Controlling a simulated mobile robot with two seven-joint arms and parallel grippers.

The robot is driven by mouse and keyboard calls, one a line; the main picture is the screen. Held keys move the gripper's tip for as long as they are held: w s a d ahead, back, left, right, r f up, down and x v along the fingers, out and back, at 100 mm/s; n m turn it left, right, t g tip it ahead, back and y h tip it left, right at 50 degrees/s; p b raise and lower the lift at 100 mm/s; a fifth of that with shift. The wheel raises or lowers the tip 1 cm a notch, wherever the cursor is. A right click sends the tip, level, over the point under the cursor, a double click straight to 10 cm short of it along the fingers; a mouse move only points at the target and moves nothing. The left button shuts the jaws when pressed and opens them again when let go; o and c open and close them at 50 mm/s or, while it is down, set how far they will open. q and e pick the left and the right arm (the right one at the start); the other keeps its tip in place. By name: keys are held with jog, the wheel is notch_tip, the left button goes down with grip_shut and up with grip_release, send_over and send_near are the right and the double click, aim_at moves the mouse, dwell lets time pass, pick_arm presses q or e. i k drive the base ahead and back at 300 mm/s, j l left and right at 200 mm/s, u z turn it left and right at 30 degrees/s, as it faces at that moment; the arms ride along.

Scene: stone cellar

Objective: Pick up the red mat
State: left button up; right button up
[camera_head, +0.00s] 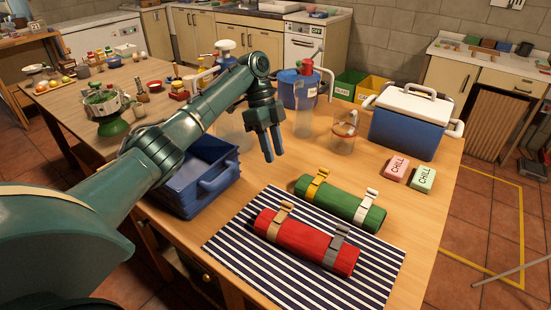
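The red mat (305,242) is rolled up and lies on a navy-and-white striped cloth (285,290) near the table's front edge. A tan strap (280,222) and a grey strap (333,246) go around it. A rolled green mat (340,203) with a yellow and a white strap lies just behind it. My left gripper (273,157) is above the table, behind and to the left of both rolls, with its fingers pointing down. The fingers stand apart with nothing between them. My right gripper is not in view.
A blue bin (212,183) stands left of the cloth. A blue cooler (408,130), pink (396,168) and green (423,179) CHILL blocks are at the right. A glass jar (344,137) and a blue pot (298,92) stand behind my gripper. The table is clear right of the cloth.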

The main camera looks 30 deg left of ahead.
aim_at(311, 243)
jog(key=k, duration=1)
